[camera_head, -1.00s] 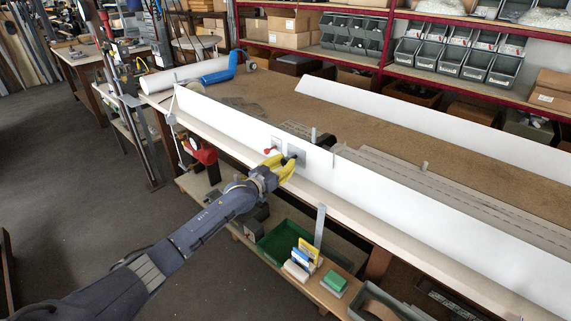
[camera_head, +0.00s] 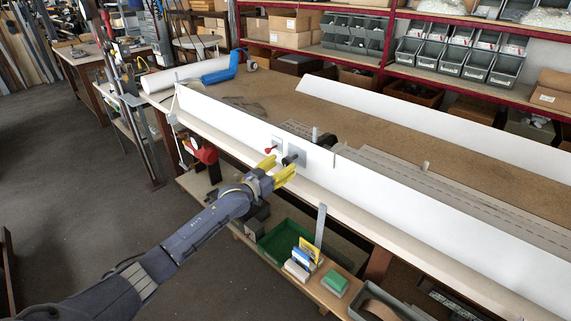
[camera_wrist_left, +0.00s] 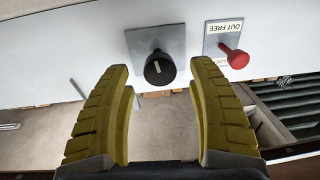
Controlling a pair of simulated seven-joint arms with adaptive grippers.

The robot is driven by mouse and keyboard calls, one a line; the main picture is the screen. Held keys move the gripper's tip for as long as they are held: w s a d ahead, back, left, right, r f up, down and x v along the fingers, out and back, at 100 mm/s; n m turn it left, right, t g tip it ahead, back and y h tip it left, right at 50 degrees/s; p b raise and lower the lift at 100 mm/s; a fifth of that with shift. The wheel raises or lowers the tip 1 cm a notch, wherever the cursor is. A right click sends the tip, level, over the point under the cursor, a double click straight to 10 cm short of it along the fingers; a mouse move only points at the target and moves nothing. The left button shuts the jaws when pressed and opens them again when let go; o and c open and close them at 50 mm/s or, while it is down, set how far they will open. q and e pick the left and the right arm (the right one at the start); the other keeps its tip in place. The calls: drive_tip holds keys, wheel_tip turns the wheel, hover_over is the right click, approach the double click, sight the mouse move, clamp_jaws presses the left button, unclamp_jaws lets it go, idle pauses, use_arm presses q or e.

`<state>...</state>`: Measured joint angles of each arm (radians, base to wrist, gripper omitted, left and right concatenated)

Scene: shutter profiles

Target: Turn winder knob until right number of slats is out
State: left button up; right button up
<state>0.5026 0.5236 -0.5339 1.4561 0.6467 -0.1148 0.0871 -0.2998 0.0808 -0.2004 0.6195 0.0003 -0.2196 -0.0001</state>
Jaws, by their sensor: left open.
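The black winder knob (camera_head: 291,158) sits on a grey square plate on the long white panel (camera_head: 345,172). In the left wrist view the knob (camera_wrist_left: 160,69) shows a short pale mark, nearly upright. My left gripper (camera_head: 280,167) is open in front of the knob. Its yellow fingers stand on either side of the knob in the wrist view (camera_wrist_left: 160,82), apart from it. A red-knobbed lever (camera_head: 269,150) is beside the knob; in the wrist view the red lever (camera_wrist_left: 236,58) has an upside-down "OUT FREE" label. My right gripper is not in view.
Grey ribbed strips (camera_head: 390,170) lie behind the white panel on the brown workbench (camera_head: 440,140). A second white board (camera_head: 400,112) lies farther back. Below the bench, a green crate (camera_head: 283,243) and small boxes stand on a shelf. The floor at left is clear.

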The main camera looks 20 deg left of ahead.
use_arm(q)
drive_tip(key=v, duration=0.9)
drive_tip(key=shift+s, duration=0.25)
drive_tip(key=shift+a, duration=0.15)
